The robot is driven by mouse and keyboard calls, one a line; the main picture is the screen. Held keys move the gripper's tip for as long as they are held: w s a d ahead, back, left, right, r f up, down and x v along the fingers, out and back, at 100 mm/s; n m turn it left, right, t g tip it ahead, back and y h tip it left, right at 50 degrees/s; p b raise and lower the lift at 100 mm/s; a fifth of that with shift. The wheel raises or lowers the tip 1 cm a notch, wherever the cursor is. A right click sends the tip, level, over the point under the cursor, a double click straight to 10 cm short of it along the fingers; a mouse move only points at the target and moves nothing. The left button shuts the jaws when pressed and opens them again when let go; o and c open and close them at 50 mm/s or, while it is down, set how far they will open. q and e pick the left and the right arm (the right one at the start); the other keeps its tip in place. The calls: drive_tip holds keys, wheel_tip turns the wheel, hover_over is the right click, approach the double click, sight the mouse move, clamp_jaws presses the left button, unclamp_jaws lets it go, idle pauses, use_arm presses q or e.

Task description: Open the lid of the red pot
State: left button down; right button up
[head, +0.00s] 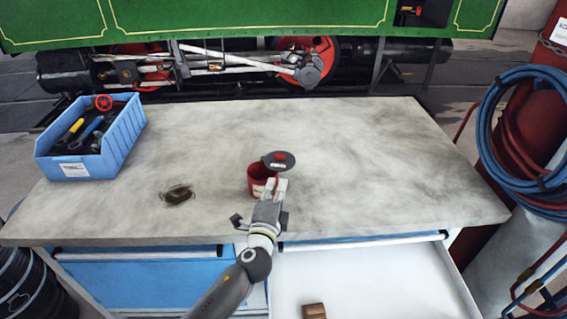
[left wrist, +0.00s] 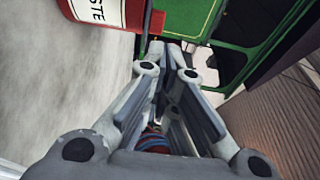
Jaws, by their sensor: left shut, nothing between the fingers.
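The red pot (head: 256,183) stands near the front middle of the table, with a pale label low on its side. Its dark grey lid (head: 284,166), with a red patch on top, sits up and to the right of the pot's mouth. Part of the mouth shows to the left of the lid, so the lid does not fully cover it. My left gripper (head: 273,184) is shut and empty, in front of the pot's right side and just below the lid. Touch cannot be told. In the left wrist view the pot (left wrist: 108,12) shows at the top. My right gripper is out of view.
A blue bin (head: 75,168) of tools stands at the table's left. A small dark object (head: 177,194) lies left of the pot. An open white drawer (head: 375,285) below the front edge holds a brown block (head: 314,311). The table's right side is clear.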

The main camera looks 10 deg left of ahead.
sight(287, 163)
use_arm(q)
drive_tip(key=w, duration=1)
drive_tip(key=shift+w+f+y+b, duration=0.15)
drive_tip(key=shift+y+b, duration=0.15)
drive_tip(key=shift+b, duration=0.05)
drive_tip(key=n+y+b, duration=0.1)
drive_tip(key=b, duration=0.1)
drive_tip(key=w+n+y+b, duration=0.1)
drive_tip(key=y+b, duration=0.1)
drive_tip(key=shift+w+d+f, duration=0.1)
drive_tip(key=shift+w+d, duration=0.1)
drive_tip(key=shift+d, duration=0.15)
drive_tip(key=shift+w+n+g+b, duration=0.3)
drive_tip(key=shift+b, duration=0.3)
drive_tip(key=shift+w+r, duration=0.15)
drive_tip(key=shift+r, duration=0.1)
drive_tip(key=shift+a, duration=0.1)
